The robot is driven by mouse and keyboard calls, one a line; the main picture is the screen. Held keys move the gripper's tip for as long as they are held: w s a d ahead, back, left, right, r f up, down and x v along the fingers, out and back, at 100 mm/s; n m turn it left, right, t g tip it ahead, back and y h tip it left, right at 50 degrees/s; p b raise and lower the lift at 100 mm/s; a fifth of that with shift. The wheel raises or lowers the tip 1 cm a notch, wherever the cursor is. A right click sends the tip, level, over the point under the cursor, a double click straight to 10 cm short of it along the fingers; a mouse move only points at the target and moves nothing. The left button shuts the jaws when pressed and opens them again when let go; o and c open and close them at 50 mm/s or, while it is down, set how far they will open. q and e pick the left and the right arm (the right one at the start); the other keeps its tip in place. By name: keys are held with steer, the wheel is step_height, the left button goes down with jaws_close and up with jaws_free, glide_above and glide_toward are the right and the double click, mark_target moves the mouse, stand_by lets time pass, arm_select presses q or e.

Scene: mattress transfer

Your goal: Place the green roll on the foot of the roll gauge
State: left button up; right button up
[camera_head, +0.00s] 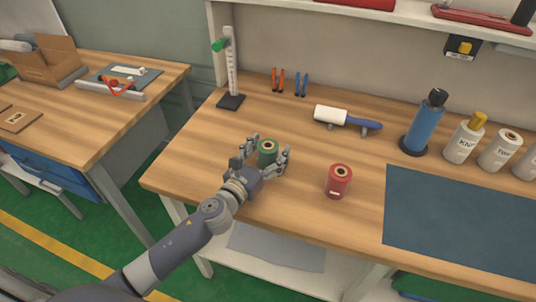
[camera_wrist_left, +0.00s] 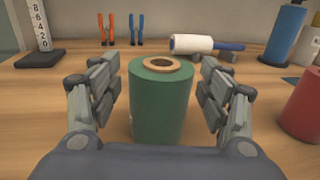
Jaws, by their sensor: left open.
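The green roll (camera_head: 267,153) stands upright on the wooden workbench, with a brown core on top. My left gripper (camera_head: 264,157) is open around it, one finger on each side. In the left wrist view the green roll (camera_wrist_left: 160,100) stands between the open fingers (camera_wrist_left: 160,98), with a small gap on both sides. The roll gauge (camera_head: 232,68) stands at the back left of the bench, with a white scale, a green slider and a black foot (camera_head: 231,102). In the left wrist view the gauge's foot (camera_wrist_left: 40,59) is at the upper left. My right gripper is not in view.
A red roll (camera_head: 339,181) stands right of the green roll. Behind are orange pliers (camera_head: 278,79), blue pliers (camera_head: 301,84) and a lint roller (camera_head: 340,117) on a stand. A blue cylinder (camera_head: 423,125) and bottles stand right. The bench between green roll and gauge is clear.

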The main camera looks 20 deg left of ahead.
arm_select(q)
steer(key=c, duration=1.5)
steer(key=shift+o, duration=0.2)
steer(key=shift+r, duration=0.1)
